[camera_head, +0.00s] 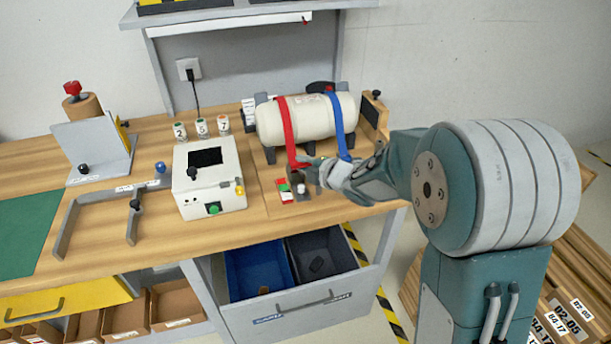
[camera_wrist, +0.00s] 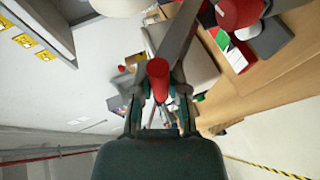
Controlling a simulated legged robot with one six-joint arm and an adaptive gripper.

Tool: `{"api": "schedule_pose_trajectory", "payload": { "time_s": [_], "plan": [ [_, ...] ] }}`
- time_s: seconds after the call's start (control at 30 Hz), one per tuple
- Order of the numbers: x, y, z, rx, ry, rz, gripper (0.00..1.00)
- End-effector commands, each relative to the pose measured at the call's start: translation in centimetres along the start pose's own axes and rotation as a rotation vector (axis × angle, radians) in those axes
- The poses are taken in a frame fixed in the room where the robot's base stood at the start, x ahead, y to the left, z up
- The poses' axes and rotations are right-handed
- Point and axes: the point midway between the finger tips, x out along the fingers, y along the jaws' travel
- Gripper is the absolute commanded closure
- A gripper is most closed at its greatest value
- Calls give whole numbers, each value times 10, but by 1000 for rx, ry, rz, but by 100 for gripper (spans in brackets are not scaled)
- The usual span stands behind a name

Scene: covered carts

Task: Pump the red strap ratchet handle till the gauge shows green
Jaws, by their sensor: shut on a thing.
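A cream tank (camera_head: 308,118) lies on its side in a cradle on the bench, with a red strap (camera_head: 286,130) and a blue strap (camera_head: 337,128) around it. My gripper (camera_head: 308,168) is at the lower end of the red strap. In the wrist view my gripper (camera_wrist: 159,100) is shut on the red grip (camera_wrist: 158,72) of a grey lever. The gauge, a small plate with green, white and red parts (camera_head: 285,192), sits just below my gripper in the head view. It also shows in the wrist view (camera_wrist: 233,50). I cannot make out its pointer.
A white box with a dark screen (camera_head: 208,180) stands left of the tank. Three small numbered cups (camera_head: 201,126) are behind it. An open drawer with a blue bin (camera_head: 256,271) and a dark bin (camera_head: 322,258) juts out below the bench.

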Motion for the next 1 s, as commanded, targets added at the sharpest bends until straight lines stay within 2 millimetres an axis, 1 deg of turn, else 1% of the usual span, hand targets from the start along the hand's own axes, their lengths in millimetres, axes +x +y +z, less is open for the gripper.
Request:
{"api": "schedule_pose_trajectory", "payload": {
  "time_s": [0.03,0.2,0.4,0.63,1.0],
  "plan": [
    [2,6,1,-3,1,3,100],
    [9,18,4,-1,1,4,100],
    [15,27,6,-1,0,4,100],
    [18,31,7,-2,2,4,100],
    [19,32,7,-2,2,4,100]
  ]
}}
